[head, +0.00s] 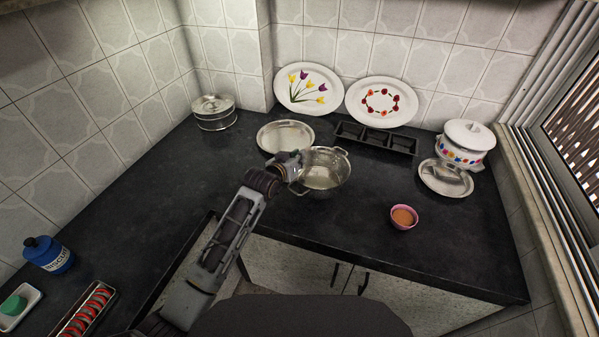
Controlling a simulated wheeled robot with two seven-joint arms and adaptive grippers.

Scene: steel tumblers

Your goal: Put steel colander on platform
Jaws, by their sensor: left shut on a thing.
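The steel colander (326,172) is a shiny round bowl with side handles, near the middle of the dark countertop (375,222). My left gripper (294,168) comes in from the lower left and is shut on the colander's left rim or handle. The fingertips are small and partly hidden against the metal. The colander looks about upright; I cannot tell if it touches the counter. Nothing in view is clearly marked as the platform. My right gripper is not in view.
A round steel plate (285,134) lies just behind the colander. A black compartment tray (375,139) and two decorated plates stand behind. A white pot (466,143), steel dish (446,180) and pink bowl (403,217) are right. The left counter is mostly clear.

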